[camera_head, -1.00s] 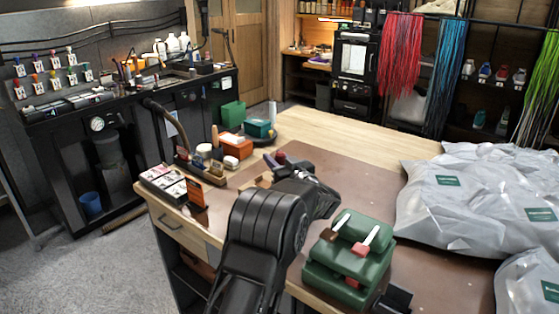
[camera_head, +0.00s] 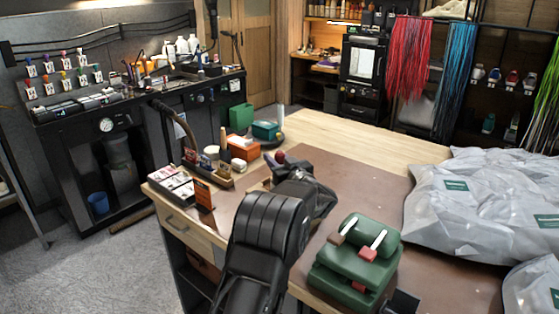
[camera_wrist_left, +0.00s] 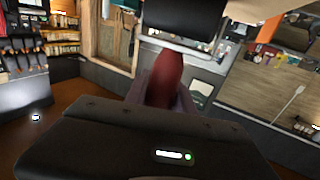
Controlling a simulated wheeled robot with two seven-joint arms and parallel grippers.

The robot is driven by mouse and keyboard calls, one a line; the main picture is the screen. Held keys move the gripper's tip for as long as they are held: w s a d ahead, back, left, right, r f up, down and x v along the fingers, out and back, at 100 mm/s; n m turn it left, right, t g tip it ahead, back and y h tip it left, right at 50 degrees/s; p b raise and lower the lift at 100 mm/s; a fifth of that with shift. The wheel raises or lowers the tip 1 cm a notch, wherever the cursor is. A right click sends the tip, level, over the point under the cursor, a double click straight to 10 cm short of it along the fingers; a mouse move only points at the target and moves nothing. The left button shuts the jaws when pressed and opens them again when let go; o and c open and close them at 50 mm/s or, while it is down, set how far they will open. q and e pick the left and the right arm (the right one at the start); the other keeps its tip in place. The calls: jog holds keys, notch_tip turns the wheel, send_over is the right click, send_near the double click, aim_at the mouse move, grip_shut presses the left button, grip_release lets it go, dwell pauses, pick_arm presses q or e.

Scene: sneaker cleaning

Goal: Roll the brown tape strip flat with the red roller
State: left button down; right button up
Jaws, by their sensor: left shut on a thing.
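My left gripper (camera_wrist_left: 166,92) is shut on a dark red, rounded handle, which I take to be the red roller (camera_wrist_left: 166,76). A black cylinder lies across the top of the left wrist view, just beyond the handle. In the head view the dark red end of the roller (camera_head: 280,157) shows beyond my black left arm, over the far left part of the brown mat (camera_head: 355,170). The arm hides most of the gripper there. I cannot make out the brown tape strip in either view.
A green stand (camera_head: 345,281) with white-handled tools is at the table's front. Grey bags (camera_head: 465,200) cover the right side. A tray of small items (camera_head: 171,187), an orange box (camera_head: 242,148) and a teal box (camera_head: 266,130) are at the left. The mat's middle is clear.

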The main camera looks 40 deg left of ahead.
pick_arm(q)
jog(key=shift+a+f, duration=0.1)
jog(key=shift+a, duration=0.05)
jog(key=shift+a, duration=1.25)
jog(key=shift+d, duration=1.3)
jog(key=shift+d+p, duration=0.1)
jog(key=shift+p, duration=0.2)
jog(key=shift+d, duration=1.2)
jog(key=shift+d, duration=0.15)
